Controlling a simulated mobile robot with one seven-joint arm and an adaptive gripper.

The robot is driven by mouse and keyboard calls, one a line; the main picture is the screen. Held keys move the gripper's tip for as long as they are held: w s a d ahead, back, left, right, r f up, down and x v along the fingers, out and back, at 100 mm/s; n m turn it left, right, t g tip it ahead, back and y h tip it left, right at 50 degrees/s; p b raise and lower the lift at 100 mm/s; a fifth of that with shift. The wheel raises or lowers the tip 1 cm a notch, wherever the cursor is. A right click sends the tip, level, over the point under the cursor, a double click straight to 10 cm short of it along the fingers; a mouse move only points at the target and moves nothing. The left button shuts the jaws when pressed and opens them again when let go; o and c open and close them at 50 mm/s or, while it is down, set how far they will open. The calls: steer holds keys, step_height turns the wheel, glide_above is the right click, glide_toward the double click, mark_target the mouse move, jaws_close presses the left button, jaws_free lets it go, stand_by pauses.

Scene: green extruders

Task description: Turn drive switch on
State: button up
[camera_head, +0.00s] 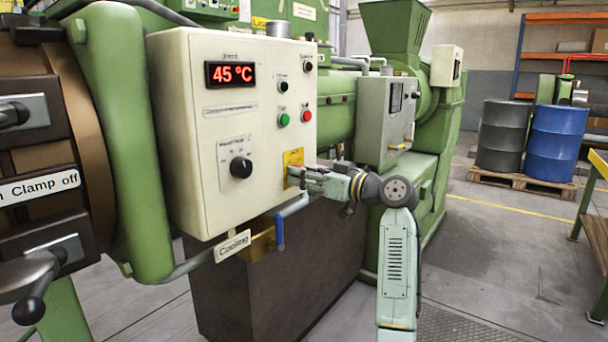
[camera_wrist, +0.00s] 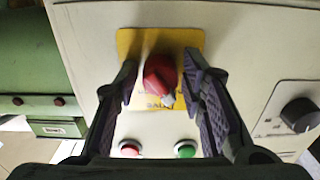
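A red rotary switch (camera_wrist: 160,76) sits on a yellow plate (camera_wrist: 130,42) on the front of a cream control box (camera_head: 188,130). The switch's pointer end is tilted toward the lower right in the wrist view. My gripper (camera_wrist: 161,72) is open, with one finger on each side of the switch and a visible gap to both. In the head view, my gripper (camera_head: 296,177) is at the yellow plate (camera_head: 293,158) and hides the switch there.
Red (camera_head: 306,116) and green (camera_head: 284,120) buttons sit above the plate, a black knob (camera_head: 241,167) to its left. A display (camera_head: 230,74) reads 45 °C. Below are a pipe with a blue-handled valve (camera_head: 280,234) and a Cooling sign (camera_head: 232,246). A grey box (camera_head: 385,110) stands right.

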jaws_close()
steer(key=shift+m, duration=0.3)
steer(key=m+p, duration=0.2)
steer(key=shift+r+m, duration=0.15)
steer(key=shift+m, duration=0.15)
steer(key=m+p, duration=0.2)
steer(key=m, duration=0.2)
steer(key=shift+p, duration=0.35)
steer(key=m+p, duration=0.3)
steer(key=m, duration=0.2)
steer(key=shift+r, duration=0.1)
steer(key=shift+m+p, duration=0.5)
steer(key=shift+m, duration=0.4)
